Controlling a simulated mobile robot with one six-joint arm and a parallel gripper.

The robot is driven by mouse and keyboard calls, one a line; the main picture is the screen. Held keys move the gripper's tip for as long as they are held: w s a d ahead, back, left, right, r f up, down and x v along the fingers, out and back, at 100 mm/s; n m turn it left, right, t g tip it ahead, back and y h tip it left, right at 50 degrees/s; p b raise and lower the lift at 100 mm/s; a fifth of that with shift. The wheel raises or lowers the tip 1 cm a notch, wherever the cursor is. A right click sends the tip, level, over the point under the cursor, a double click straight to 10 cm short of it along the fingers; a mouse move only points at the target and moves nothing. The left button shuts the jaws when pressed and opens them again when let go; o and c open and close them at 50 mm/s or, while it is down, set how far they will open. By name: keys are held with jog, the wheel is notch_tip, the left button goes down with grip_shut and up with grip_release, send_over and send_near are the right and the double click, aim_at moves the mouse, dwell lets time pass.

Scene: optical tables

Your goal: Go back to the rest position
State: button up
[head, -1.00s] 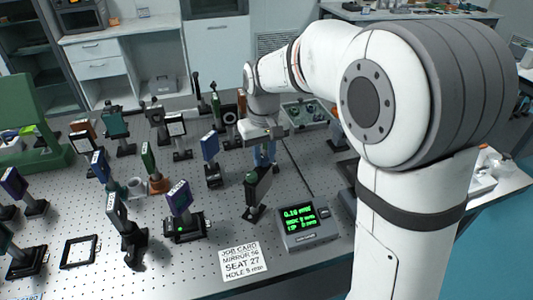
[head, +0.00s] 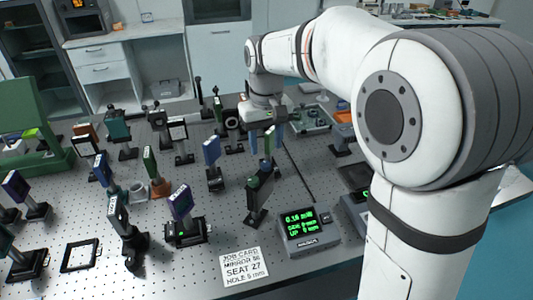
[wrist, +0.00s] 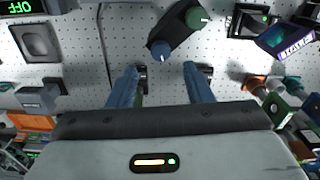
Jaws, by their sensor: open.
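My gripper (head: 265,138) hangs above the perforated optical table (head: 312,222), in its far middle part. In the wrist view my gripper (wrist: 162,78) has its two blue fingers spread apart with nothing between them. A dark mount with a green knob and a blue knob (wrist: 176,32) stands just beyond the fingertips in the wrist view. In the head view this dark mount (head: 257,200) stands on the table, nearer the camera than my gripper.
A meter with a green display (head: 308,230) and a job card (head: 245,268) lie at the front. Several optic mounts crowd the left, including a purple one (head: 181,202) and a blue one (head: 212,152). A tray (head: 306,118) is right of my gripper.

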jog(key=shift+r, duration=1.15)
jog(key=shift+s+d, duration=0.1)
jog(key=s+d+f+m+t, duration=0.1)
jog(key=s+d+f+m, duration=0.1)
jog(key=s+d, duration=0.5)
jog(key=s+d+f+m+t, duration=0.1)
jog(key=s+d+f, duration=0.4)
jog(key=s, duration=0.7)
jog(key=d+m, duration=0.1)
jog(key=d, duration=0.1)
jog(key=shift+s+d+t, duration=0.35)
jog(key=shift+d+t, duration=0.05)
jog(key=shift+r, duration=0.1)
